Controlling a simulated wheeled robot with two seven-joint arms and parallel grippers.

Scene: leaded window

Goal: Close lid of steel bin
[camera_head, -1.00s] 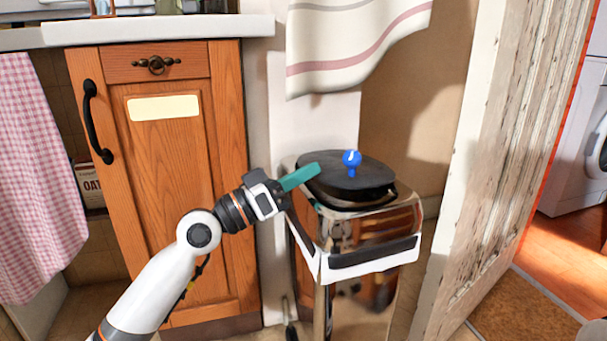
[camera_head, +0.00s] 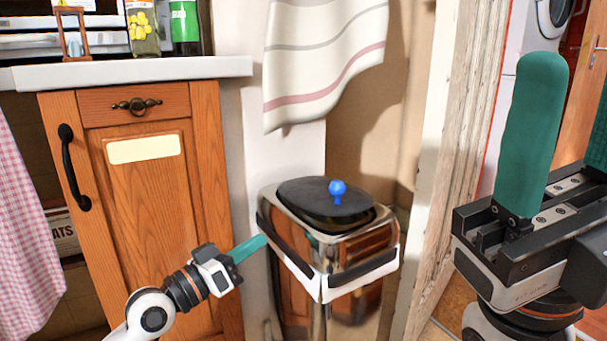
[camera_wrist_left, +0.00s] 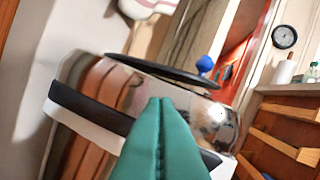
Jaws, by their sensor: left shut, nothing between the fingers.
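The steel bin (camera_head: 345,295) is a shiny box with a black and white band, standing between the wooden cabinet and the door. Its black lid (camera_head: 310,201) lies nearly flat over the top; I cannot tell if it is fully seated. A blue knob-like piece (camera_head: 337,190) stands on the lid. My left gripper (camera_head: 263,243), with teal fingers, is shut and empty at the bin's left side, below the lid; contact is unclear. In the left wrist view its shut fingers (camera_wrist_left: 160,105) point at the bin wall, under the lid edge (camera_wrist_left: 150,68). My right gripper (camera_head: 575,95) is open and empty at the right.
A wooden cabinet (camera_head: 150,220) with a black handle stands left of the bin. A striped towel (camera_head: 325,55) hangs above and behind it. A worn white door (camera_head: 440,170) stands close on the bin's right. Jars stand on the counter (camera_head: 130,73).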

